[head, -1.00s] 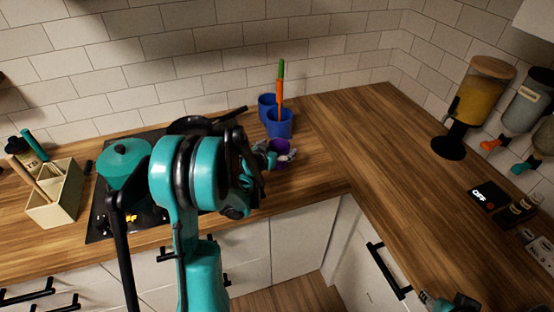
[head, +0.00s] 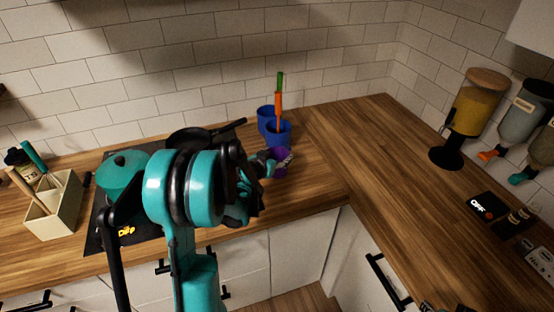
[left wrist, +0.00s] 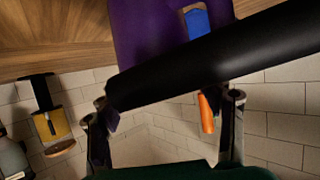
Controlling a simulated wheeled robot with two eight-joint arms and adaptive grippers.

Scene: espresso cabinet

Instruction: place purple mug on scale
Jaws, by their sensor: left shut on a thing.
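The purple mug (head: 281,155) stands on the wooden counter in front of the blue cups. My left gripper (head: 277,164) is shut on it, and its fingers and arm hide part of the mug. The mug's purple wall (left wrist: 145,30) fills the top of the left wrist view, with a black gripper part crossing in front. A flat black device with an OFF display (head: 484,207), which looks like the scale, lies on the right counter. Dark parts at the bottom edge, possibly my right gripper (head: 428,307), are cut off.
Two blue cups (head: 278,134), one holding orange and green items, stand just behind the mug. A pan (head: 188,138) and teal pot (head: 122,171) are on the black hob at left. A dispenser (head: 470,105) stands at right. The corner counter between is clear.

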